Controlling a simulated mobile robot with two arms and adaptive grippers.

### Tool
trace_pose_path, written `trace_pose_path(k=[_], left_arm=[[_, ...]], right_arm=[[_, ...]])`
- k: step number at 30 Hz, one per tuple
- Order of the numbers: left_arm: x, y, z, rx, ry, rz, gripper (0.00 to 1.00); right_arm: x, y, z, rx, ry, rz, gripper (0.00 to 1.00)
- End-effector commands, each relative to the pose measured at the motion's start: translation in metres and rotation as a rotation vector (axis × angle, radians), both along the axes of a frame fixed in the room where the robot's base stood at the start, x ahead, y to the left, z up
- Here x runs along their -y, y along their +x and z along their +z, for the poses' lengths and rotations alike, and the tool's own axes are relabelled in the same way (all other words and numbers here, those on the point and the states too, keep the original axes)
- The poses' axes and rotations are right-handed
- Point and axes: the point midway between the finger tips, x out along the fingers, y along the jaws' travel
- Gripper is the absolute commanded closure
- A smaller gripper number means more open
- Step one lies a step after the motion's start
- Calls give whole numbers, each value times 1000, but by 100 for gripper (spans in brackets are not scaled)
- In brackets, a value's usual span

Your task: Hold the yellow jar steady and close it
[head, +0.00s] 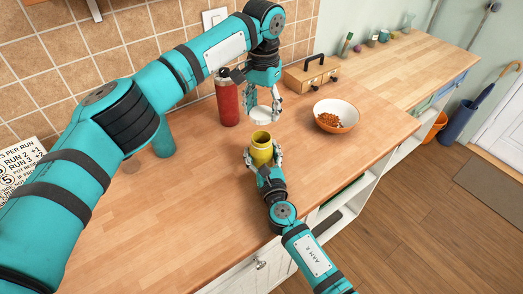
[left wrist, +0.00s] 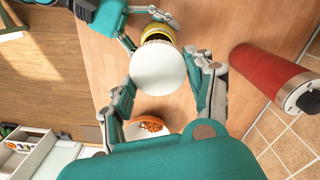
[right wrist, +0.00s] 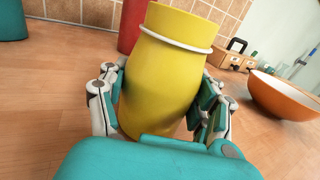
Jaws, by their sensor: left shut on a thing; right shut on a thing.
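The yellow jar (head: 261,148) stands upright and open on the wooden counter. My right gripper (head: 263,160) is shut on its body from the front; the right wrist view shows the jar (right wrist: 160,85) between the fingers, with a white ring around its neck. My left gripper (head: 264,106) is shut on a round white lid (head: 261,114) and holds it above the jar and apart from it. In the left wrist view the lid (left wrist: 158,70) sits between the fingertips and hides part of the jar (left wrist: 156,31).
A red bottle (head: 227,98) stands behind and left of the jar. An orange bowl (head: 336,116) with small brown pieces is to the right. A wooden box with a black handle (head: 309,76) is at the wall. The counter's front edge is near the jar.

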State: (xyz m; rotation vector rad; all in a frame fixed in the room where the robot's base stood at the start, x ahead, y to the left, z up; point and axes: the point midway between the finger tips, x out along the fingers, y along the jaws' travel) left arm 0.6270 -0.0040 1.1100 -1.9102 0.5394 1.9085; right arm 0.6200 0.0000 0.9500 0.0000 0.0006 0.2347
Motion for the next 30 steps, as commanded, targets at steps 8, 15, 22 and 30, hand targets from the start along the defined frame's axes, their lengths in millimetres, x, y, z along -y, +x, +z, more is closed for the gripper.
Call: trace_pose_path(k=[8, 15, 22, 30], left_arm=[[0, -2, -40, -3, 1, 0, 62], [0, -1, -48, 0, 0, -1, 62], [0, -1, -48, 0, 0, 0, 62], [0, -2, -53, -1, 0, 0, 62]], right_arm=[[0, 0, 0, 1, 0, 0, 94], [0, 0, 0, 1, 0, 0, 94], [0, 0, 0, 1, 0, 0, 94], [0, 0, 0, 1, 0, 0, 94]])
